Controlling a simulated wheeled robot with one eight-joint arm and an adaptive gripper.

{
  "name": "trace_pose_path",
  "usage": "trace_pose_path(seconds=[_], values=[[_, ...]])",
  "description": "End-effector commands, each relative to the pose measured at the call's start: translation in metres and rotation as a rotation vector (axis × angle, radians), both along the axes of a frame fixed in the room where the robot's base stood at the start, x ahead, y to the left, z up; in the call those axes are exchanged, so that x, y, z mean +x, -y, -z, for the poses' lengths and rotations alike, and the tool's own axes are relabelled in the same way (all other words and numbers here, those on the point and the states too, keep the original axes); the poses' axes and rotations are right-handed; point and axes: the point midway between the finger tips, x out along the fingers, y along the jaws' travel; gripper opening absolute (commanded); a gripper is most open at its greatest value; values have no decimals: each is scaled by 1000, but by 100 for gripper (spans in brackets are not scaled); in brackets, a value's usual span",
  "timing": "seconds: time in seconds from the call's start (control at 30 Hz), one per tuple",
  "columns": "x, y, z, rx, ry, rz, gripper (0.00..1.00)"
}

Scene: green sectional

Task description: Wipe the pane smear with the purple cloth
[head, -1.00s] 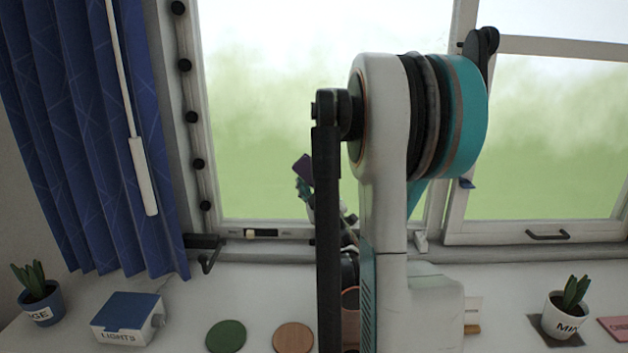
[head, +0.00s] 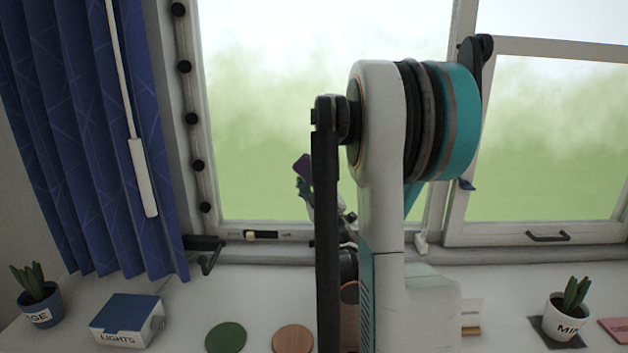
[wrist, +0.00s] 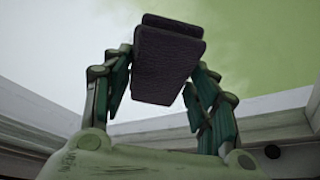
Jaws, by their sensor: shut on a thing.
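The purple cloth (head: 303,166) is a small folded pad held up in front of the left window pane (head: 260,130). My gripper (head: 302,187) is shut on it, partly hidden behind my own arm. In the wrist view the dark purple cloth (wrist: 170,65) sits between the two green fingers of my gripper (wrist: 165,75). The pane fills the background there. I cannot tell whether the cloth touches the glass. No distinct smear can be picked out from the hazy white and green view, and my arm hides part of the pane.
A blue curtain (head: 85,140) with a white wand (head: 143,178) hangs at the left. On the sill stand a potted plant (head: 37,297), a LIGHTS box (head: 127,320), a green coaster (head: 226,337), a wooden coaster (head: 292,339) and another plant (head: 567,312). My arm blocks the middle.

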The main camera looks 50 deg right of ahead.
Motion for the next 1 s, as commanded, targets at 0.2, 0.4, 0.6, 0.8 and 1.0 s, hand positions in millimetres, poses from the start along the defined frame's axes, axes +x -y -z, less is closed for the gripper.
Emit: trace_pose_path(seconds=[0.2,0.4,0.6,0.8,1.0], values=[[0,2,0,0,1,1,34],[-11,11,0,-2,0,3,34],[-24,20,0,-1,0,2,34],[-31,25,0,-1,-1,0,34],[-28,27,0,0,0,0,34]])
